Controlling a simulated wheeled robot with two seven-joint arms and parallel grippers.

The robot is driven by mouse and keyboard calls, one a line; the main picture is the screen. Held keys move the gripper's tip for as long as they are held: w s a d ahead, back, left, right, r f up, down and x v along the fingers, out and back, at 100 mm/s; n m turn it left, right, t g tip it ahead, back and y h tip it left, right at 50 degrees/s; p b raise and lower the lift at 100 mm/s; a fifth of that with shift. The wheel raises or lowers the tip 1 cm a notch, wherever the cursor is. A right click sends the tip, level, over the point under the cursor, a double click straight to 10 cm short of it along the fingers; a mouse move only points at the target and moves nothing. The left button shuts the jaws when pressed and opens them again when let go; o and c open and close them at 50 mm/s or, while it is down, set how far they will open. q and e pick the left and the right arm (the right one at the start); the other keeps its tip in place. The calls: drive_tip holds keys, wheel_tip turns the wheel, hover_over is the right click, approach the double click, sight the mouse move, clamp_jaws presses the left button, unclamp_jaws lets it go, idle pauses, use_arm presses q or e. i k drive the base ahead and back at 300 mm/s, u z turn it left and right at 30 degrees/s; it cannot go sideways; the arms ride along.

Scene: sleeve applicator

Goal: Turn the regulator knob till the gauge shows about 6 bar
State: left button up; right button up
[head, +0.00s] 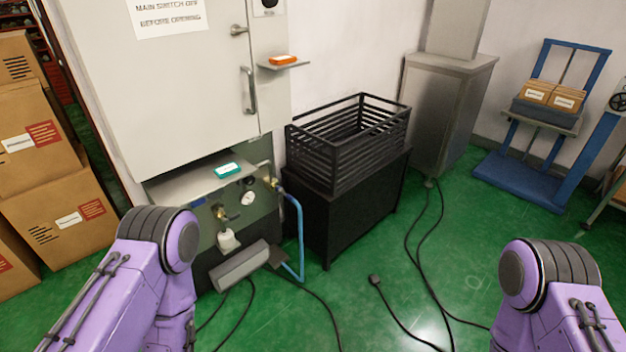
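A small round gauge (248,198) with a white face sits on the grey-green lower panel of the machine, left of centre. Its needle and figures are too small to read. A brass-coloured fitting (220,212) is to its left, with a whitish cup-like part (228,240) below it. Another brass fitting (274,183) is at the panel's right edge, where a blue hose starts. A small dark round part (249,181) is just above the gauge. I cannot tell for sure which part is the regulator knob. Both my purple arms show at the bottom corners, but neither gripper is in view.
A metal shelf (180,187) with a teal item (227,170) juts out above the panel. A grey box-like unit (240,266) and the blue hose (300,235) stand in front. A black crate (345,150) is at the right. Cables cross the green floor.

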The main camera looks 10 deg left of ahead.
sight(249, 180)
drive_tip(key=z, duration=0.9)
drive_tip(key=i, duration=0.8)
drive_tip(key=u, duration=0.95)
